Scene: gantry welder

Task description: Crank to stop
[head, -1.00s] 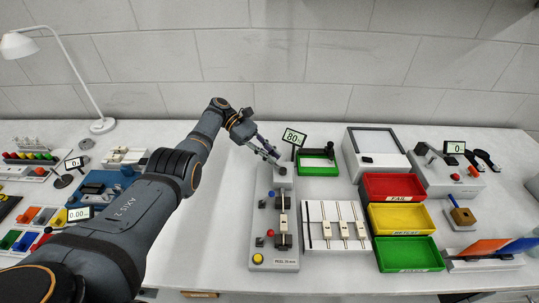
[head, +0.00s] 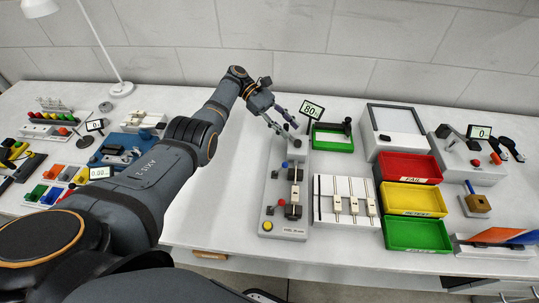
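The welder-like device (head: 273,196) is a long grey base with a pale carriage (head: 295,192) on a dark rail. It has a blue knob (head: 284,164), a red knob (head: 281,203) and a yellow button (head: 267,225). A small display (head: 312,110) behind its far end seems to read 80. My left gripper (head: 294,123) is at the device's far end, fingers pointing down and right. The crank is not clear there, and I cannot tell whether the fingers grip anything. My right gripper is out of view.
Right of the device stand a white slider panel (head: 325,210), a green tray (head: 331,144), and red (head: 407,158), yellow (head: 415,191) and green (head: 417,226) bins. My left arm spans the left half. Bare table lies left of the device.

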